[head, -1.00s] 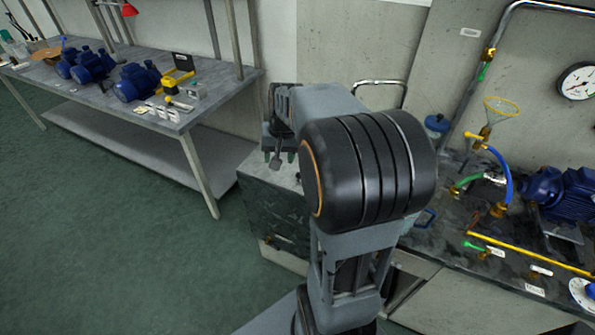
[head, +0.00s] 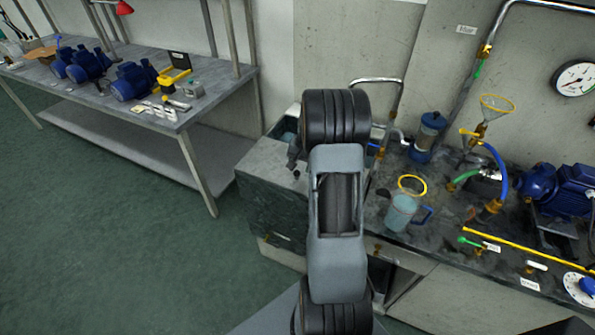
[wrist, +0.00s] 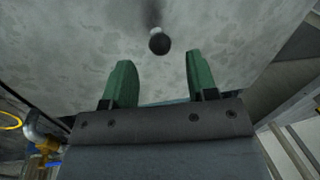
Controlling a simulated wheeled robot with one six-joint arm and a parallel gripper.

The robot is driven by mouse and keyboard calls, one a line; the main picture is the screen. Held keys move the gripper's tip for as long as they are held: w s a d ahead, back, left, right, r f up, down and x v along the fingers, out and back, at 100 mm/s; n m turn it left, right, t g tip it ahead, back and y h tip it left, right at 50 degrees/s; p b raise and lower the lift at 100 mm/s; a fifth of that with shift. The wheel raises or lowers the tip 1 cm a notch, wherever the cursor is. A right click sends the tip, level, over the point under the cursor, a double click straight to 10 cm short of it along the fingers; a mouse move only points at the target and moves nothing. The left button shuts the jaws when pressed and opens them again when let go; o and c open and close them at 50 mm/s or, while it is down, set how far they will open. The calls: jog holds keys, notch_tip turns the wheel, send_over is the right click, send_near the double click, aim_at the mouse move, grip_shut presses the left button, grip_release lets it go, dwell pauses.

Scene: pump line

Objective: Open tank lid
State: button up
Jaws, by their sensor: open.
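The tank (head: 265,208) is a dark, mottled box left of the bench in the head view. Its lid (head: 262,160) is a flat grey plate on top. A small dark knob (head: 296,174) stands on the lid near my arm. The wrist view shows the lid (wrist: 225,45) filling most of the picture, with the round black knob (wrist: 159,43) on a short stem. My gripper (wrist: 157,72) has two green fingers, open and empty. The knob appears between and beyond the fingertips, not touching them. In the head view my arm hides most of the gripper.
Behind are a blue-capped container (head: 428,136), a funnel (head: 497,107) and a blue pump (head: 562,190). A metal rail rises behind the tank. The floor at left is clear.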

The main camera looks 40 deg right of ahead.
aim_at(298, 171)
jog(key=shift+w+a+f, duration=0.15)
jog(key=shift+f, duration=0.85)
jog(key=shift+w+a+f, duration=0.1)
jog(key=shift+w+f, duration=0.05)
jog(key=shift+f, duration=0.85)
jog(key=shift+c, duration=0.2)
grip_shut()
